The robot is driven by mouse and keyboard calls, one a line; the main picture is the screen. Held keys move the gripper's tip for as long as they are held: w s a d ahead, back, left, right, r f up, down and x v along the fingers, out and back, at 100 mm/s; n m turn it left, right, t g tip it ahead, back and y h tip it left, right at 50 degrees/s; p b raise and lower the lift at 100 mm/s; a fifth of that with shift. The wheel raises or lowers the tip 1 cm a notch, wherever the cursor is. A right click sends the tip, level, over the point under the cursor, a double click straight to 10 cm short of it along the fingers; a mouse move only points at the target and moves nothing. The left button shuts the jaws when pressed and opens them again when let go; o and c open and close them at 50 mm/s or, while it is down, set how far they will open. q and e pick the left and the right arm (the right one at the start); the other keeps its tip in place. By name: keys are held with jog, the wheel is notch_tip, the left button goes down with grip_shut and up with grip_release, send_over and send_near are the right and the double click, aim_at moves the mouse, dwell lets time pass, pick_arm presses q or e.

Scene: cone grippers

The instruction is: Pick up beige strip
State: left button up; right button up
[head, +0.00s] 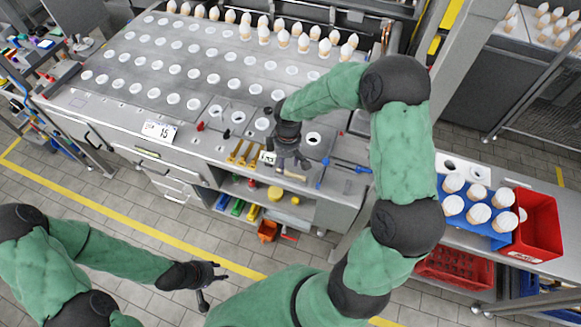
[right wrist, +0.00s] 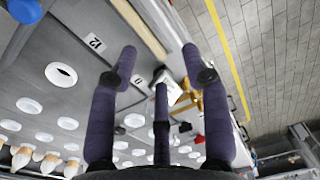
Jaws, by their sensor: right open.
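The beige strip (head: 293,176) lies near the front edge of the grey worktop in the head view, just in front of my right gripper. In the right wrist view the strip (right wrist: 140,30) runs diagonally at the top, beyond the fingertips. My right gripper (head: 289,163) is open and empty, with its fingers pointing down at the worktop close to the strip. Its spread purple fingers also show in the right wrist view (right wrist: 161,68). My left gripper (head: 213,284) is open and empty over the floor, away from the worktop.
Yellow tools (head: 242,152) lie left of my right gripper, and blue tools (head: 345,166) lie to its right. White cups and cones fill the worktop behind. A number sign (head: 160,131) stands at the front edge. A red bin (head: 541,222) is far right.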

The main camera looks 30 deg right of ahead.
notch_tip(320, 180, up, 2)
jog(key=d, duration=0.1)
send_over(291, 173)
notch_tip(291, 173, down, 4)
jog(key=shift+f, duration=0.8)
jog(key=f, duration=0.4)
jog(key=shift+w+d+f, duration=0.1)
jog(key=shift+d+f, duration=0.1)
jog(key=shift+f, duration=0.1)
grip_shut()
